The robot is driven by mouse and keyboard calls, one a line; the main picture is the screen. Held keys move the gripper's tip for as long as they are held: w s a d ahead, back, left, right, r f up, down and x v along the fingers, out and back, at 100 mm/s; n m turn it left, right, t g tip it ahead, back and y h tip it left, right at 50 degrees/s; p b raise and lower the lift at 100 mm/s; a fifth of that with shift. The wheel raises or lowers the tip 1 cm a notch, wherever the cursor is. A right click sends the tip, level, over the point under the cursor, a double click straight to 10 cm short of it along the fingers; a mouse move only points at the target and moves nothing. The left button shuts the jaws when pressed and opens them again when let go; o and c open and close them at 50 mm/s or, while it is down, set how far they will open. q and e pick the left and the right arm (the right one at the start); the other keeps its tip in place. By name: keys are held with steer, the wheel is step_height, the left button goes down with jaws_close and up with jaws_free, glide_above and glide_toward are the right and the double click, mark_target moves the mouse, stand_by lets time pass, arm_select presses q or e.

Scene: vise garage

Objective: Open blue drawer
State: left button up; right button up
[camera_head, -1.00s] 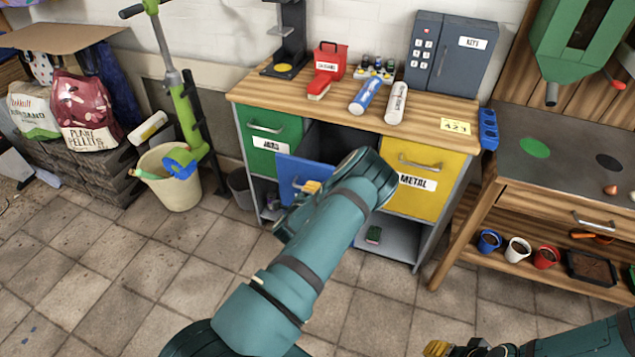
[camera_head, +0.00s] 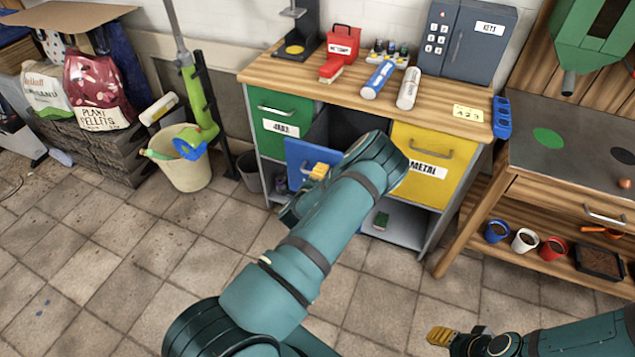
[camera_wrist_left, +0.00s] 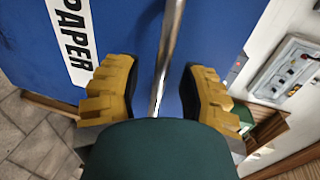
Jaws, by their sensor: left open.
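The blue drawer (camera_head: 298,158) stands out from the middle of the cabinet, between the green and yellow drawers, with a dark opening behind its front. My left arm hides much of it. The left gripper (camera_wrist_left: 160,92) is at the blue front, labelled PAPER. Its yellow fingers are apart, on either side of the silver bar handle (camera_wrist_left: 166,55), with visible gaps to it. In the head view only a yellow fingertip of this gripper (camera_head: 320,171) shows. My right gripper (camera_head: 455,338) is low at the bottom right, away from the cabinet, partly visible.
The green drawer (camera_head: 283,112) and yellow drawer (camera_head: 428,183) look shut. A wooden workbench (camera_head: 560,190) stands to the right. A bucket (camera_head: 187,170) and dark bin (camera_head: 250,172) are on the left. The tiled floor in front is mostly clear.

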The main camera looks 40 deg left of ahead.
arm_select(q)
steer(key=v, duration=1.1)
steer(key=shift+s, duration=0.3)
steer(key=shift+r, duration=0.1)
